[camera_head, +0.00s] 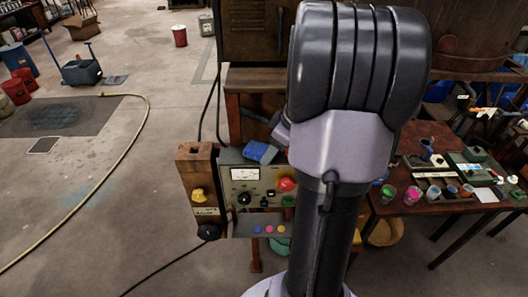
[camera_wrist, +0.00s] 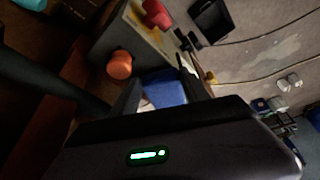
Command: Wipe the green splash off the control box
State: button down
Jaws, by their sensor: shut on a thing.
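The control box (camera_head: 240,190) stands left of my arm in the head view, with a white meter, a dark knob and a red button on its face. A blue sponge (camera_head: 261,152) is at its top edge. In the wrist view my gripper (camera_wrist: 162,80) is shut on the blue sponge (camera_wrist: 165,91), close to the box. I cannot tell whether the sponge touches the box. A small green patch (camera_head: 288,201) shows below the red button; I cannot tell whether it is the splash or a control. My arm hides the box's right side.
A shelf with coloured buttons (camera_head: 262,230) is below. At right, a table (camera_head: 420,209) holds paint cups and small items. Open floor lies left, crossed by a yellow hose (camera_head: 128,150).

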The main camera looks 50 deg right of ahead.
aim_at(260, 153)
jog(key=shift+s+d+f, duration=0.1)
jog(key=shift+s+d, duration=0.3)
jog(key=shift+s, duration=0.2)
jog(key=shift+w+a+b, duration=0.75)
jog(key=shift+w+a, duration=0.4)
jog(key=shift+w, duration=0.3)
jog(key=shift+w+a+b, duration=0.35)
jog(key=shift+a+b, duration=0.05)
jog(key=shift+w+a+r, duration=0.2)
jog(key=shift+w+a, duration=0.15)
jog(key=shift+a, duration=0.2)
jog(key=shift+w+a+r+b, duration=0.15)
jog(key=shift+w+a+b, duration=0.35)
jog(key=shift+w+a, duration=0.45)
jog(key=shift+w+r, duration=0.1)
jog(key=shift+w, duration=0.05)
